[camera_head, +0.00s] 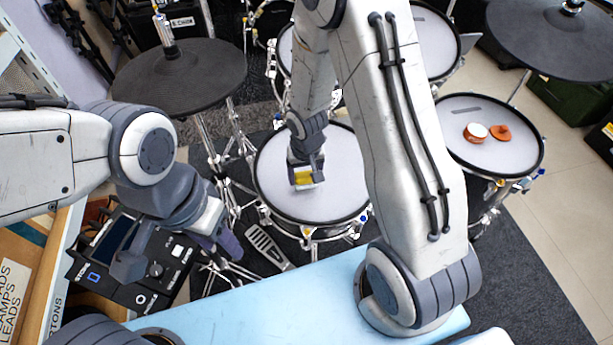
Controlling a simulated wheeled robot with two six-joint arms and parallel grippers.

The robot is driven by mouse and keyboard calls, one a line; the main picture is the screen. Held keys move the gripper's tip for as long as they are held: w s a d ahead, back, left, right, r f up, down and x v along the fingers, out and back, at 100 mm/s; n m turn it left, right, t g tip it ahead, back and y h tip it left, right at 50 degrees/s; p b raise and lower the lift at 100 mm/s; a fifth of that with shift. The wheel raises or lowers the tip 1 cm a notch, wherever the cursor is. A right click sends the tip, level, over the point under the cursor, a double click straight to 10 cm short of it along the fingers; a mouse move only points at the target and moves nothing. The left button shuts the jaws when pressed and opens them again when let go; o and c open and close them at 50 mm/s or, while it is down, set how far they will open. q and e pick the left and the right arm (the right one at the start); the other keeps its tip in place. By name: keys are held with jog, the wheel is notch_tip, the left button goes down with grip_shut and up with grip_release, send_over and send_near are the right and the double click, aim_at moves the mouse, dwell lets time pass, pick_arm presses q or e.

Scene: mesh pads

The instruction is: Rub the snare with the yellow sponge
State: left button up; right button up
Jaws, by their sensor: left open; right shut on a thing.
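The snare (335,188) is the round pad with a pale grey mesh head and black rim in the middle of the head view. My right arm hides the right part of the snare. My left gripper (178,254) is open and empty at the lower left, over the drum module.
The black drum module (150,278) lies below my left gripper. A black cymbal pad (180,78) stands at upper left, another (560,35) at upper right. A pedal (268,247) is on the floor.

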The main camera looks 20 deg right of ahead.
jog(key=shift+r+p, duration=1.8)
jog(key=shift+r, duration=0.6)
